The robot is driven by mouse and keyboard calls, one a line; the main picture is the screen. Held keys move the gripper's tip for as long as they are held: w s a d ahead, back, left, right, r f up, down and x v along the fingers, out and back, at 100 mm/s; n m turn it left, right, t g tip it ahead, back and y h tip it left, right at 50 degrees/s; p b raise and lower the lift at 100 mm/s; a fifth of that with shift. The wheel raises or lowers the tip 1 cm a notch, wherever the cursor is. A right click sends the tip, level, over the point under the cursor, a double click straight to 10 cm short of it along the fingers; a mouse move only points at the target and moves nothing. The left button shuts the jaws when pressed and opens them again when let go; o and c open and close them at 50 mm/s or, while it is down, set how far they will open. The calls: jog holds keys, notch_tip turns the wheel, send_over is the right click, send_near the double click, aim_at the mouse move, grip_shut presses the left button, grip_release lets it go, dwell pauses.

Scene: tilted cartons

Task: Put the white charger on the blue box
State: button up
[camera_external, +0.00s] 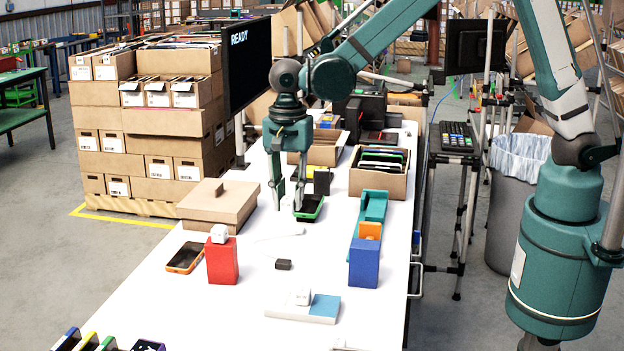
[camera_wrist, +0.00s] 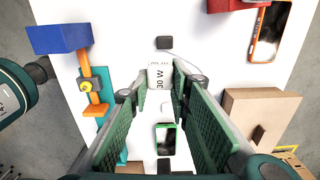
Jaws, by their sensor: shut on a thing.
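My gripper (camera_external: 288,208) is over the middle of the white table. In the wrist view its green-padded fingers (camera_wrist: 158,88) are closed on a white charger (camera_wrist: 160,76) marked "30 W", held at the fingertips. The charger is hard to make out against the table in the external view. The blue box (camera_external: 364,264) stands upright at the right of the table, apart from my gripper; it also shows in the wrist view (camera_wrist: 58,39) at upper left. Other white charger-like blocks sit on the red box (camera_external: 219,233) and on a flat blue-and-white box (camera_external: 302,297).
An orange piece (camera_external: 369,231) and a teal holder (camera_external: 373,206) stand right behind the blue box. The red box (camera_external: 222,263), an orange phone (camera_external: 185,258) and a brown carton (camera_external: 217,205) are at left. A small dark block (camera_external: 283,265) lies mid-table. A green-edged item (camera_external: 310,208) lies near my gripper.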

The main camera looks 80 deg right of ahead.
jog(key=s+a+r+p, duration=0.1)
jog(key=s+a+r, duration=0.1)
jog(key=s, duration=0.8)
jog(key=s+a+r+p, duration=0.2)
jog(key=s+r, duration=0.2)
jog(key=s, duration=0.5)
jog(key=shift+s+a+n, duration=0.3)
jog(key=shift+s+a, duration=0.05)
jog(key=shift+s, duration=0.05)
send_over(366, 242)
jog(key=shift+d+f, duration=0.1)
jog(key=shift+f, duration=2.8)
jog(key=shift+f, duration=2.1)
jog(key=shift+f+b, duration=0.15)
jog(key=shift+b, duration=0.15)
